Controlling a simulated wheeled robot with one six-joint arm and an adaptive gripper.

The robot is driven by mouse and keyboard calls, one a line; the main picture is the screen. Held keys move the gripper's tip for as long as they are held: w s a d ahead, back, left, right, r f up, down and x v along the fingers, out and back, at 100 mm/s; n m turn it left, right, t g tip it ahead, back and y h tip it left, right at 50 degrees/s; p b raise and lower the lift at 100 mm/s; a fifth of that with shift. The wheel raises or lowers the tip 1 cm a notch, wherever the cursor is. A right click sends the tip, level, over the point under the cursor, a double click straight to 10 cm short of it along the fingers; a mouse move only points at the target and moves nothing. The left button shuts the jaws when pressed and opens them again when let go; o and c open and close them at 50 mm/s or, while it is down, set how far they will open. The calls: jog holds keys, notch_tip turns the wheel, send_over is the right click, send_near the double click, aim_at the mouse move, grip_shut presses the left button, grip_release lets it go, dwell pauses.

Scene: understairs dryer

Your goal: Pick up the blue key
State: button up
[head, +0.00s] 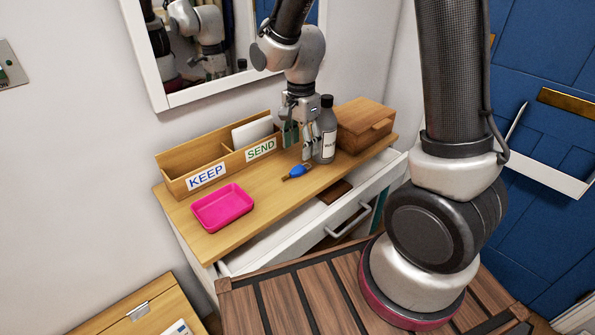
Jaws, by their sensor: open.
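The blue key (296,171) lies on the wooden top of the dresser (256,206), near its front edge. I cannot tell the exact gap between fingertips and key.
A grey bottle (327,132) stands close right of my gripper, with a wooden box (364,123) beyond it. The KEEP and SEND organiser (184,180) stands behind. A pink tray (222,207) lies left. The drawer (345,219) below is pulled open.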

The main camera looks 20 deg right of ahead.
aim_at(299, 168)
jog(key=shift+f, duration=0.25)
jog(key=f, duration=0.5)
jog(key=w+f, duration=0.1)
jog(key=f, duration=0.1)
jog(key=shift+f, duration=0.2)
jog(key=shift+c, duration=0.4)
jog(key=c, duration=1)
jog(key=shift+o, duration=0.2)
jog(key=shift+r, duration=0.1)
